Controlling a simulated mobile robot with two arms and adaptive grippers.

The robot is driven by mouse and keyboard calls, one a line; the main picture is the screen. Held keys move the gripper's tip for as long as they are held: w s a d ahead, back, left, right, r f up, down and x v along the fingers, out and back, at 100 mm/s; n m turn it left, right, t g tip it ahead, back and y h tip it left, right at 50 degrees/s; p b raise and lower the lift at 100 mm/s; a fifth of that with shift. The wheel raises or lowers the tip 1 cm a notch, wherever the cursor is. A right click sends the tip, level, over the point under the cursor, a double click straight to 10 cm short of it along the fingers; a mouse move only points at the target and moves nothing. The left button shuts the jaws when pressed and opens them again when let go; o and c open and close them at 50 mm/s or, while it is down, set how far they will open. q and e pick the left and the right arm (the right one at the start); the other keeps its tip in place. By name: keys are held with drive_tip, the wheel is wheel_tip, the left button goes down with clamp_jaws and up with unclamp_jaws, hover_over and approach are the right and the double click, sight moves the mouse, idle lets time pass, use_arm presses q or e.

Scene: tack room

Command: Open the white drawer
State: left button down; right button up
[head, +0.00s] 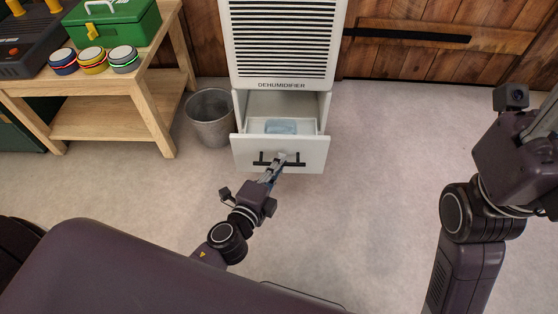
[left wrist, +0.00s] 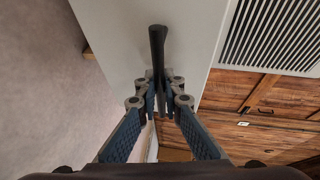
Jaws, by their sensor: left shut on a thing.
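The white drawer (head: 252,154) at the bottom of the white dehumidifier (head: 281,45) stands pulled out. A light blue thing lies inside it, with water or a tub that I cannot make out. The drawer front has a black bar handle (head: 264,162). My left gripper (head: 280,160) is shut on this handle; the left wrist view shows the dark handle (left wrist: 158,45) running between the fingertips (left wrist: 160,88). My right arm shows at the right of the head view, away from the drawer, but its fingertips are out of the picture.
A grey metal bin (head: 209,117) stands just left of the drawer. A wooden table (head: 110,85) at the left bears a green toolbox (head: 112,27) and several round tins (head: 92,59). The floor (head: 380,140) right of the drawer is clear.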

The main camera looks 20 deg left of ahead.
use_arm(q)
drive_tip(key=c, duration=2)
unclamp_jaws()
drive_tip(key=shift+c, duration=0.2)
drive_tip(key=v, duration=1.2)
